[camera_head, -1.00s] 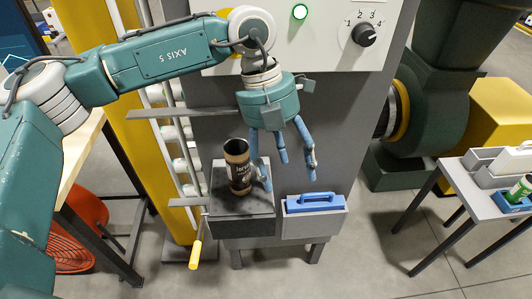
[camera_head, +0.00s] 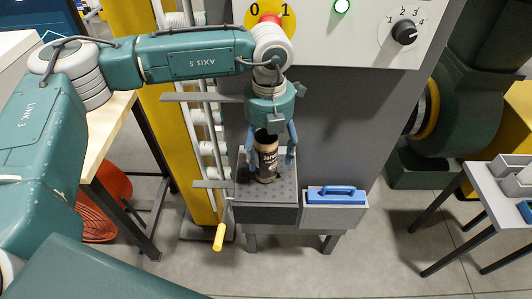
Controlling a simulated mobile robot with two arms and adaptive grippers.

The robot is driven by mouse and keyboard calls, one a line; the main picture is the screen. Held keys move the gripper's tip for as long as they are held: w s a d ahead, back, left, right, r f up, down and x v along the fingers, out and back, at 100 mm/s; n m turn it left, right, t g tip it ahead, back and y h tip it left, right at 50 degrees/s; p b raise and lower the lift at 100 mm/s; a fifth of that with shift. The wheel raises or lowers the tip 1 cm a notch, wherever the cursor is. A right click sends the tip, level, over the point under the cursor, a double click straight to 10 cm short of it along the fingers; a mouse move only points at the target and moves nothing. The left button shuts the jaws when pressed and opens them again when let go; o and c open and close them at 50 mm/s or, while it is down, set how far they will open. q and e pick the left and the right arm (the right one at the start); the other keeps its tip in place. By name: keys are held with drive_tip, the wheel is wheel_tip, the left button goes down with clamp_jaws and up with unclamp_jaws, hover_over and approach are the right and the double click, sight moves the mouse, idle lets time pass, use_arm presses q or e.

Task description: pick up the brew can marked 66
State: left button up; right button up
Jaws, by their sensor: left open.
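A dark brown can with a tan label band (camera_head: 266,161) stands upright on the dark perforated platform (camera_head: 266,195) at the front of the grey machine. Its print is too small to read, so I cannot tell whether it says 66. My left gripper (camera_head: 270,158) points down over the can with its blue fingers spread on either side of it. It is open, and I cannot tell whether a finger touches the can. My right gripper is not in view.
A grey bin with a blue-handled object (camera_head: 335,194) sits right of the platform. A yellow-handled lever (camera_head: 219,237) hangs at its left. The machine panel above has a dial (camera_head: 404,33) and a green light (camera_head: 342,6). A grey table (camera_head: 485,205) stands at right.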

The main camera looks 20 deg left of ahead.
sight(266, 167)
use_arm(q)
drive_tip(key=f+p, duration=0.2)
drive_tip(key=f, duration=0.1)
drive_tip(key=f+p, duration=0.1)
drive_tip(key=shift+s+a+f, duration=0.2)
drive_tip(key=shift+s+a, duration=0.05)
drive_tip(key=shift+s, duration=0.05)
drive_tip(key=shift+f, duration=0.55)
drive_tip(key=shift+c, duration=0.3)
drive_tip(key=c, duration=0.8)
